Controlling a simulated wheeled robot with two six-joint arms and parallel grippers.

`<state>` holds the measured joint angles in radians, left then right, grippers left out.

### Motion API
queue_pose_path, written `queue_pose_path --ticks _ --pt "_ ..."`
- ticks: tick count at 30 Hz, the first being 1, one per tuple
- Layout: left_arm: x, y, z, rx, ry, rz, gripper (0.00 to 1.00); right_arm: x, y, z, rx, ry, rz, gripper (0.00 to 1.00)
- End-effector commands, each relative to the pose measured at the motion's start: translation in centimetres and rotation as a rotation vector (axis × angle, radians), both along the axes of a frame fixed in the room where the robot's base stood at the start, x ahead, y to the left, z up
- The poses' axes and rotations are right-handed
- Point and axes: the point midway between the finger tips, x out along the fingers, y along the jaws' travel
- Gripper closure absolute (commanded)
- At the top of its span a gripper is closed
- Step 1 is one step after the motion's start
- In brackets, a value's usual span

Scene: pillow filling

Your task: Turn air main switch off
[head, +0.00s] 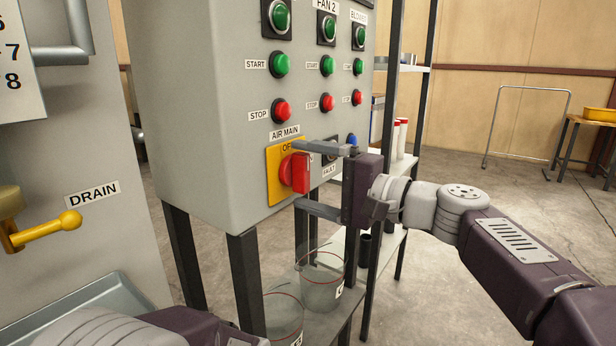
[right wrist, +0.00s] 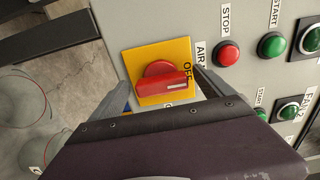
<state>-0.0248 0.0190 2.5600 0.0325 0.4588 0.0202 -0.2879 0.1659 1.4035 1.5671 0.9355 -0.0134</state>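The air main switch is a red rotary handle (head: 296,174) on a yellow plate (head: 272,188), under the AIR MAIN label (head: 285,132) on the grey control panel. In the right wrist view the handle (right wrist: 160,82) has a white mark at its end nearest the OFF lettering (right wrist: 187,72); in the head view it stands roughly upright. My right gripper (head: 302,178) is open. Its fingers lie above and below the handle in the head view, with the handle between them; contact is unclear. My left arm shows at the bottom left, but its gripper is out of view.
Green START (head: 280,65) and red STOP (head: 281,110) buttons sit above the switch. A yellow drain valve lever (head: 50,230) is at the left. Clear buckets (head: 322,275) stand on the shelf below. Open floor lies to the right.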

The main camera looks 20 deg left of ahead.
Motion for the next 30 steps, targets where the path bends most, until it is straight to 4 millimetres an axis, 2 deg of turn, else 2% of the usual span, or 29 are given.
queue_pose_path --ticks 8,15,21,30 --pt "0.0 0.0 0.0 0.000 0.000 0.000 1.00 -0.1 -0.6 0.1 0.001 0.001 -0.003 0.09" --pt "0.0 0.0 0.5 0.000 0.000 0.000 1.00 -1.8 -5.4 0.2 0.002 0.001 -0.007 0.09" --pt "0.0 0.0 0.8 0.000 0.000 0.000 1.00 -2.9 -8.1 0.1 0.001 0.001 -0.003 0.09" --pt "0.0 0.0 0.8 0.000 0.000 0.000 1.00 -3.1 -8.6 0.0 0.001 0.001 0.000 0.09"
